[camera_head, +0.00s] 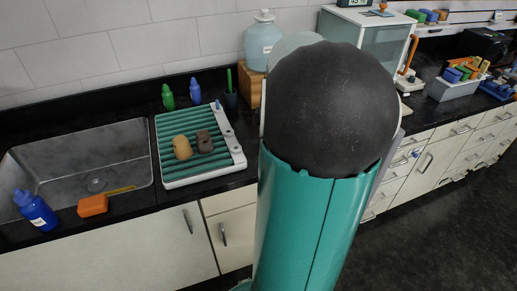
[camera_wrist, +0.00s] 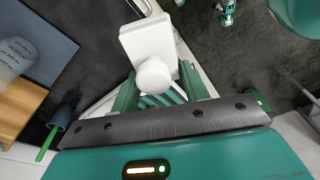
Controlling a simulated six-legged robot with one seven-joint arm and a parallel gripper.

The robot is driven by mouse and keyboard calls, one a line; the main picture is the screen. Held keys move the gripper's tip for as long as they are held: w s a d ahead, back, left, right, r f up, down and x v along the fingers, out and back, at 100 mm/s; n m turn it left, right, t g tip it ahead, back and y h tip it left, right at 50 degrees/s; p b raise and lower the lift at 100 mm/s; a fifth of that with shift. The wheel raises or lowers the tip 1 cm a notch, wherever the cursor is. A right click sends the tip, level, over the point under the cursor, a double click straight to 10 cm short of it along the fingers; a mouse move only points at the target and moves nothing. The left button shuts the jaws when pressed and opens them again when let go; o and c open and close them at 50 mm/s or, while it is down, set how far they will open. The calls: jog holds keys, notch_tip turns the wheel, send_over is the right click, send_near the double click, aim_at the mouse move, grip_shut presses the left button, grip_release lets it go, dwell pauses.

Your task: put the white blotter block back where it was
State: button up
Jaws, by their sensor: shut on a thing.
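The white blotter block (camera_wrist: 150,38), a pale rounded-corner slab with a round knob, shows at the top middle of the wrist view. My gripper (camera_wrist: 159,76) has its green fingers on either side of the knob and is shut on it. The block is held over the dark surface, with green slats partly visible below the knob. In the head view my arm hides the gripper and the block. The white tray with green slats (camera_head: 168,163) stands on the counter, with a tan lump (camera_head: 182,147) and a brown piece (camera_head: 204,141) on it.
A sink (camera_head: 80,165) lies left, with a blue bottle (camera_head: 36,211) and an orange sponge (camera_head: 93,205) at its front. Green (camera_head: 168,97) and blue (camera_head: 195,92) bottles stand behind the tray.

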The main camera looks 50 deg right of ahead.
jog(key=w+d+f, duration=0.4)
jog(key=w+f, duration=0.1)
jog(key=w+d+f, duration=0.2)
jog(key=f, duration=0.1)
jog(key=shift+w+d, duration=0.25)
jog(key=shift+w+d+f, duration=0.1)
jog(key=shift+d+f, duration=0.05)
jog(key=shift+f, duration=1.5)
jog(key=shift+f, duration=0.1)
jog(key=o, duration=0.9)
jog(key=r, duration=0.4)
jog(key=s+r, duration=0.1)
jog(key=r, duration=0.3)
jog(key=d+r, duration=0.1)
jog(key=r, duration=0.3)
jog(key=shift+s, duration=0.25)
